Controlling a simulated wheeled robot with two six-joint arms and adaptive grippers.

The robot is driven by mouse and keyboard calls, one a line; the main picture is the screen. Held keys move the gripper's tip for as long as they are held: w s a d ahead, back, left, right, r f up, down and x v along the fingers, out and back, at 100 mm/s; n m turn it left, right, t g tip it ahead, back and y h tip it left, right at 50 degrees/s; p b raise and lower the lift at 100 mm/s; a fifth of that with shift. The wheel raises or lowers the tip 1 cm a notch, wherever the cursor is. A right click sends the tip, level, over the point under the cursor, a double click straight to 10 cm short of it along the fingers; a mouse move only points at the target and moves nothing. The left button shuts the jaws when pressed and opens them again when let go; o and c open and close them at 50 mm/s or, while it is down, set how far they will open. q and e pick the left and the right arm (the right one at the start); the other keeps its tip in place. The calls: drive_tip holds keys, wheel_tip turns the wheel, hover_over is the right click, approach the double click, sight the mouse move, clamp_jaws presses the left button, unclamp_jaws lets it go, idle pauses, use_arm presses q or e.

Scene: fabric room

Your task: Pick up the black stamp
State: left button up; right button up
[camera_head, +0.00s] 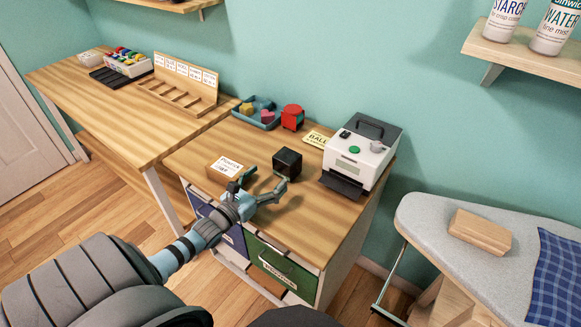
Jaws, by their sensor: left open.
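The black stamp looks to be the small black cube-shaped block (288,161) on the wooden desk, left of the label printer. My left gripper (263,177) reaches in from the left over the front of the desk. Its fingers are spread, with one finger toward the small sign and the other just in front of the black block. The gripper is empty. I cannot tell whether the right-hand fingertip touches the block. My right gripper is not in view.
A white and black printer (362,153) stands right of the block. A wooden sign block (224,168) sits close to the left finger. Behind are a red object (292,117), a yellow card (317,139) and a blue tray (247,118). An ironing board (425,215) stands at the right.

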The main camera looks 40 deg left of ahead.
sight(287, 159)
use_arm(q)
drive_tip(key=w, duration=0.1)
drive_tip(key=w+b, duration=0.1)
drive_tip(key=w, duration=0.1)
drive_tip(key=shift+w+a+f+b, duration=0.2)
drive_tip(key=shift+w+f+b, duration=0.15)
drive_tip(key=shift+w, duration=0.05)
drive_tip(key=w, duration=0.2)
drive_tip(key=w+r, duration=0.1)
drive_tip(key=w, duration=0.2)
drive_tip(key=shift+w+r, duration=0.15)
drive_tip(key=shift+w, duration=0.1)
drive_tip(key=shift+w+d, duration=0.1)
drive_tip(key=shift+w, duration=0.2)
drive_tip(key=c, duration=1.3)
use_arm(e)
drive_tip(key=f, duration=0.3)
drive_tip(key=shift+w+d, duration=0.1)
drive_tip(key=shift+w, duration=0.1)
